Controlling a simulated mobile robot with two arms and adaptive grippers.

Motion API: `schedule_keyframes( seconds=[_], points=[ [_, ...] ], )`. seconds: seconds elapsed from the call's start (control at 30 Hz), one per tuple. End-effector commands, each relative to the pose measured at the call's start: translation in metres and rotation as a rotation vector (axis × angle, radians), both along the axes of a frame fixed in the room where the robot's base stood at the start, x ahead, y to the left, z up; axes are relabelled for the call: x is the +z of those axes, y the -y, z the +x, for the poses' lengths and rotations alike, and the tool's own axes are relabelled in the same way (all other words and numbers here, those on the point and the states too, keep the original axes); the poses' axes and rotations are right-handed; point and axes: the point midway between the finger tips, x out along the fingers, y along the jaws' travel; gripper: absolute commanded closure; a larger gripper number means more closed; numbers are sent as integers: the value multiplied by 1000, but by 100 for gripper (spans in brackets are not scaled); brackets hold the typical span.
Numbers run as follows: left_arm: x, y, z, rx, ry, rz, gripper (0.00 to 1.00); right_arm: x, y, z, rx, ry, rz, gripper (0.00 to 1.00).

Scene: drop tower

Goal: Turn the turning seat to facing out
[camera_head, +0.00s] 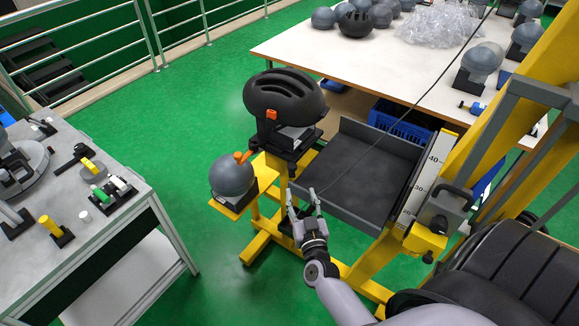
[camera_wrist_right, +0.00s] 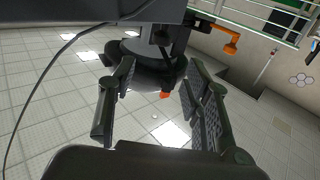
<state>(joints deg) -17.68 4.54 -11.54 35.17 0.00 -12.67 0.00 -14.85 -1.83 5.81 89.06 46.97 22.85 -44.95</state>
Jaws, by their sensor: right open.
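A black vented helmet (camera_head: 285,97) with an orange piece on its side sits on a dark seat (camera_head: 288,143) on the yellow stand, left of the black tray. I take this dark seat to be the turning seat. An orange lever (camera_head: 243,157) sticks out to its left; an orange lever also shows in the right wrist view (camera_wrist_right: 230,40). My right gripper (camera_head: 302,194) is open and empty, below and in front of the seat by the tray's near left corner. In the right wrist view the dark helmet (camera_wrist_right: 160,78) lies beyond the open fingers (camera_wrist_right: 159,68). My left gripper is out of view.
A grey headform (camera_head: 231,176) rests on a yellow side shelf (camera_head: 224,209) left of the seat. The black tray (camera_head: 360,180) and scale post stand at right. A left bench (camera_head: 120,222) holds tools. Green floor between bench and stand is clear.

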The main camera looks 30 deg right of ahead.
Motion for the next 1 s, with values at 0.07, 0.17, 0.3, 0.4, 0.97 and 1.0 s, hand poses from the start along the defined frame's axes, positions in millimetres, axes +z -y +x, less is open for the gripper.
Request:
schedule_keyframes(
  seconds=[0.07,0.17,0.3,0.4,0.97,1.0],
  points=[
    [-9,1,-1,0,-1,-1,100,-2,7,19,0,4,0,55],
    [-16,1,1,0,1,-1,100,-2,16,39,0,4,2,55],
    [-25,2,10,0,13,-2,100,-2,27,67,0,4,0,55],
    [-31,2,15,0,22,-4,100,-2,35,85,1,2,-1,55],
    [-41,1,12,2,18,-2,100,0,48,117,1,-1,0,55],
    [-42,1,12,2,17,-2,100,0,48,117,1,-1,0,55]
  ],
)
